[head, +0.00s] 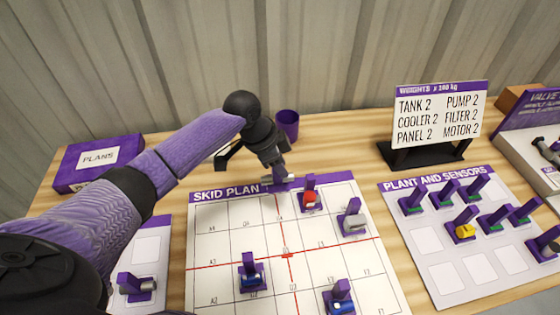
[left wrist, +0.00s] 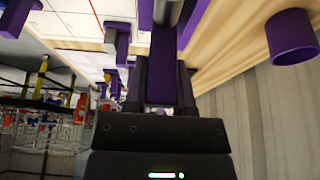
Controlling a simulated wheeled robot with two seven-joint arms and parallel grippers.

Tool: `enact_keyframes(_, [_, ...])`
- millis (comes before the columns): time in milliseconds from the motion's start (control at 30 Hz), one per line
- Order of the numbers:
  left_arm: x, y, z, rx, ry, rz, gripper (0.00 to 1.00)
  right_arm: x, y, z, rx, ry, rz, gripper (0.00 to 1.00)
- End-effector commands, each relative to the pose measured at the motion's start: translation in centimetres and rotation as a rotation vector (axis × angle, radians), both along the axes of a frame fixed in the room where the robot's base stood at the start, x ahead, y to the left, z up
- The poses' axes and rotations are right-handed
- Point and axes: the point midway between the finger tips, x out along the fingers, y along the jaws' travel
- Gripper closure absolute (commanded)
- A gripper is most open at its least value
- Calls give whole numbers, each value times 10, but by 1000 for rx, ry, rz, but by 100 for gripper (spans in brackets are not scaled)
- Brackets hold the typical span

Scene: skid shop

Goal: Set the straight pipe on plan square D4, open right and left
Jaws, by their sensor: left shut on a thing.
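My left gripper (head: 273,162) is shut on the purple handle (left wrist: 164,62) of a piece with a grey pipe (left wrist: 168,12). In the head view the held pipe (head: 275,179) shows at the back edge of the skid plan (head: 228,206), near the title strip. I cannot tell its exact height above the plan. Square labels are small; D4 seems to lie in the back row, just in front of the held piece, but its label is hard to read. My right gripper is not in view.
On the plan stand a red piece (head: 310,199), a grey piece (head: 352,223) and two blue pieces (head: 252,278) (head: 340,301). A purple cup (head: 288,124) stands behind. The plant and sensors board (head: 432,277) is right; another piece (head: 136,286) stands at the lower left.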

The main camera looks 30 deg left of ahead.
Motion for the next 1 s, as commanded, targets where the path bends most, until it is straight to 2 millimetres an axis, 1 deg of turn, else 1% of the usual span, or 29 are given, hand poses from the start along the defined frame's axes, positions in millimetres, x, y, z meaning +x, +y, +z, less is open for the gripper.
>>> enact_keyframes(100, [0,0,2,0,0,-1,100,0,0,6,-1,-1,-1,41])
enact_keyframes(367, [0,0,-1,0,0,-1,100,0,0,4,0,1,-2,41])
enact_keyframes(1000, [0,0,-45,0,1,0,100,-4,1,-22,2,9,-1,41])
